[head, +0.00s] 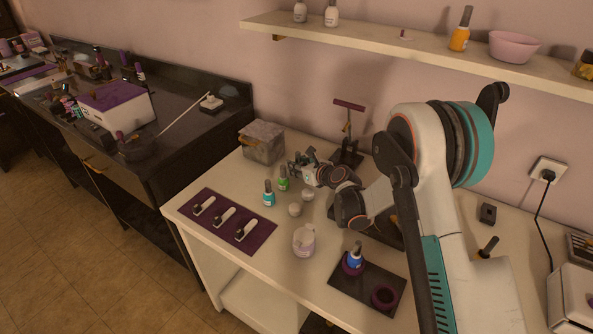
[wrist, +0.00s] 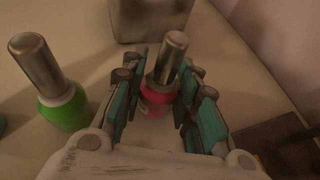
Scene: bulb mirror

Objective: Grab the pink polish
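The pink polish (wrist: 157,96), with a silver cap (wrist: 171,58), stands upright on the table between the fingertips of my gripper (wrist: 160,88) in the wrist view. The fingers lie on both sides of it and look open; the gaps are narrow, and contact is hard to judge. In the head view my gripper (head: 303,168) is low over the white table behind the green polish. The pink bottle cannot be made out there, as the gripper covers that spot.
A green polish (wrist: 65,105) stands close left of my gripper. A teal polish (head: 269,198) and small white jars (head: 295,209) are nearby. A grey box (head: 262,143) is just behind. A purple mat (head: 203,222) lies left, and a shelf (head: 430,46) runs above.

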